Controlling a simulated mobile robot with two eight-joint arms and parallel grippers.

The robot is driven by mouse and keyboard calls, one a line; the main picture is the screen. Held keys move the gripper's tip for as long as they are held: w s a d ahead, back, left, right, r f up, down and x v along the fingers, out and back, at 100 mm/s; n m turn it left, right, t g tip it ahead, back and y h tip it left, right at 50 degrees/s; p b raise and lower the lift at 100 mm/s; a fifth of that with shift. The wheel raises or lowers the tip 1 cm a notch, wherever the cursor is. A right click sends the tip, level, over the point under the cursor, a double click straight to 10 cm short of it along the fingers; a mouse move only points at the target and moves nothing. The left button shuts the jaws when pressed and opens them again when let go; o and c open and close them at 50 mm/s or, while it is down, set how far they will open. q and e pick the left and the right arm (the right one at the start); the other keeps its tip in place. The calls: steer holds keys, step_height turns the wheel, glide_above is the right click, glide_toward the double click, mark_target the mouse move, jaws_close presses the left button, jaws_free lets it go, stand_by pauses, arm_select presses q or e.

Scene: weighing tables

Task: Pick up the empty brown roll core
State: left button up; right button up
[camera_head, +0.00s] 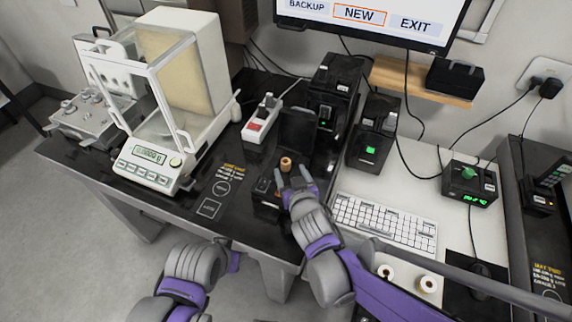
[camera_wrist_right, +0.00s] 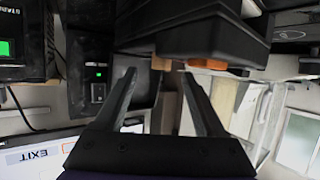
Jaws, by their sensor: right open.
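The brown roll core (camera_head: 286,164) is a small tan-brown cylinder with a dark hole in its top. It sits upright in the small black printer (camera_head: 266,188), whose dark lid stands open behind it. My right gripper (camera_head: 293,179) is open, just in front of and slightly right of the core. In the wrist view the two fingers of the right gripper (camera_wrist_right: 158,72) are spread and empty. A tan patch, likely the roll core (camera_wrist_right: 162,63), shows partly hidden just past the fingertips. My left arm is at the bottom of the head view; its fingers do not show.
A white balance (camera_head: 150,172) with a glass case stands left. A white keyboard (camera_head: 385,222) lies right of my right gripper. Two white paper rolls, one left (camera_head: 385,272) and one right (camera_head: 427,284), stand nearer the front. Black devices (camera_head: 333,100) and cables crowd the back.

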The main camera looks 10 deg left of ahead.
mark_target(287, 165)
steer(key=x, duration=0.4)
steer(key=shift+w+a+f, duration=0.15)
steer(key=shift+w, duration=0.1)
jaws_close()
